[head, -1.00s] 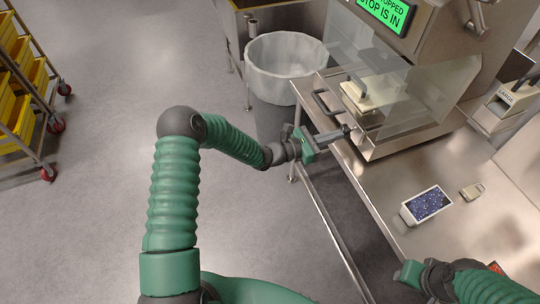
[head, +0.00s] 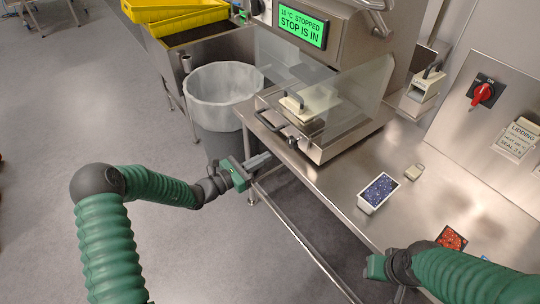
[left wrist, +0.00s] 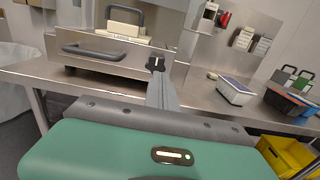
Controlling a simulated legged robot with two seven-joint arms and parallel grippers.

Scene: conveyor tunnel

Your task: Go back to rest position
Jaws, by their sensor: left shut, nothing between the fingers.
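My left gripper (head: 262,161) is shut and empty. It is held out in front of the steel bench (head: 420,190), near its left edge, below and left of the drawer handle (head: 270,121). In the left wrist view the shut fingers (left wrist: 156,66) point towards the drawer front, with nothing between them. My right gripper (head: 374,266) is at the front edge of the bench, lower right in the head view. Its fingers are hidden or too small to read.
A sealing machine with a clear guard (head: 360,90) and a screen (head: 303,27) reading "STOP IS IN" stands on the bench. A blue-topped tray (head: 378,192) and a red packet (head: 451,238) lie there. A lined bin (head: 222,85) stands left. Floor at left is clear.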

